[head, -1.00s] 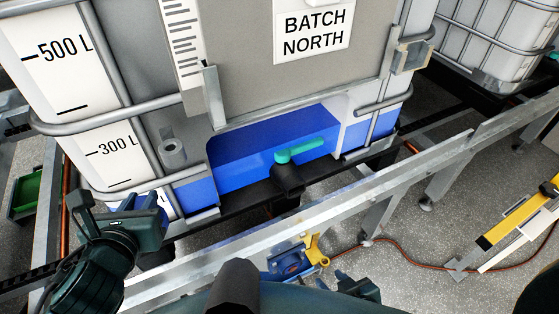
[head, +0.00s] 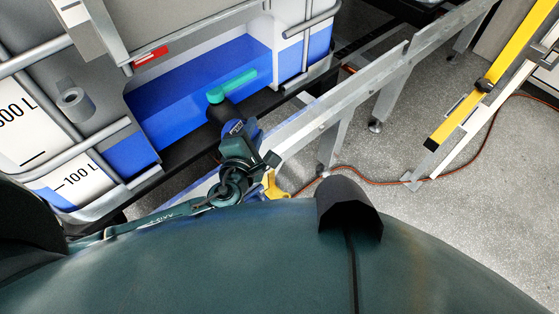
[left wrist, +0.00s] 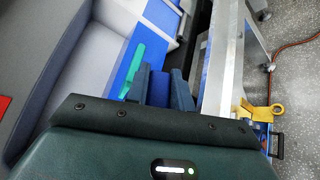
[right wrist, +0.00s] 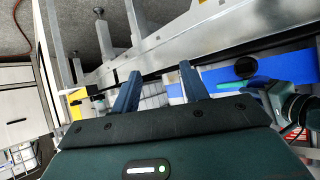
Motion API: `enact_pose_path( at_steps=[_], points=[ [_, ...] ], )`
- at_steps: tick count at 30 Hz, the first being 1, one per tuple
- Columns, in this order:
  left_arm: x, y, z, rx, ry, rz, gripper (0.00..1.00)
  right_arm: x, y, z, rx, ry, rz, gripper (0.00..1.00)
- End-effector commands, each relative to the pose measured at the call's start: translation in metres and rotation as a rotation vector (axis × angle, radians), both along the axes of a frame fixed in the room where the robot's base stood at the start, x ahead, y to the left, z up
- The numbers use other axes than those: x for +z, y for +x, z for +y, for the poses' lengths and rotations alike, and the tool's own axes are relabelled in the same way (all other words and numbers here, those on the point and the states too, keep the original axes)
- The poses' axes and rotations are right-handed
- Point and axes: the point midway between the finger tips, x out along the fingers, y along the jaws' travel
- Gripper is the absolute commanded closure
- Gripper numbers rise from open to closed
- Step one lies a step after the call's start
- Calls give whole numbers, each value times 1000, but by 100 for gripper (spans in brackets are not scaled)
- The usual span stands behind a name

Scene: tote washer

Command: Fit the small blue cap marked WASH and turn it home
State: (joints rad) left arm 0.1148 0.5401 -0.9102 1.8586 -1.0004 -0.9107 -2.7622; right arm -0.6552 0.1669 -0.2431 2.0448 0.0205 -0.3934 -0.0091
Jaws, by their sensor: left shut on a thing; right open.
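The tank's black outlet valve (head: 222,112) with a teal lever (head: 232,86) sits at the front of the blue tank base. My left gripper (head: 238,140) is at the valve's mouth, shut on a small blue cap (head: 236,127) with faint pale marking that I cannot read. The cap appears at the mouth; I cannot tell whether it is seated or only touching.
A metal rail (head: 330,100) runs diagonally in front of the tank, close to my left gripper. A yellow fitting (left wrist: 262,112) is beside the rail. An orange hose (head: 440,181) lies on the floor at right, near a yellow bar (head: 490,80).

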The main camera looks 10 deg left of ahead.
Motion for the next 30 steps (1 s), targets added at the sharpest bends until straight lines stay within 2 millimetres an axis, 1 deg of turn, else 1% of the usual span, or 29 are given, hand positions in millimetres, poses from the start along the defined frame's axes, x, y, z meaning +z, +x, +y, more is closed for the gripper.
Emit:
enact_pose_path(
  at_steps=[1, 3, 6, 10, 15, 23, 27, 30],
  points=[
    [-21, 3, -9, -53, 97, -34, 100, -5, 0, 3, 7, 5, -8, 55],
    [-38, 5, -21, -123, 199, -86, 100, -5, 0, 5, 10, 11, -17, 55],
    [-59, 6, -35, -201, 298, -147, 100, -5, 0, 7, 13, 18, -23, 55],
    [-76, 5, -47, -264, 363, -198, 100, -5, -1, 8, 16, 21, -30, 55],
    [-84, 4, -52, -294, 388, -223, 100, -3, -1, 8, 19, 21, -35, 55],
    [-83, 4, -52, -292, 386, -223, 100, -2, -1, 8, 21, 20, -35, 55],
    [-81, 2, -52, -297, 389, -224, 100, 2, -1, 8, 21, 20, -34, 55],
    [-83, 6, -47, -295, 390, -225, 100, -2, 0, 8, 20, 18, -35, 55]
  ],
)
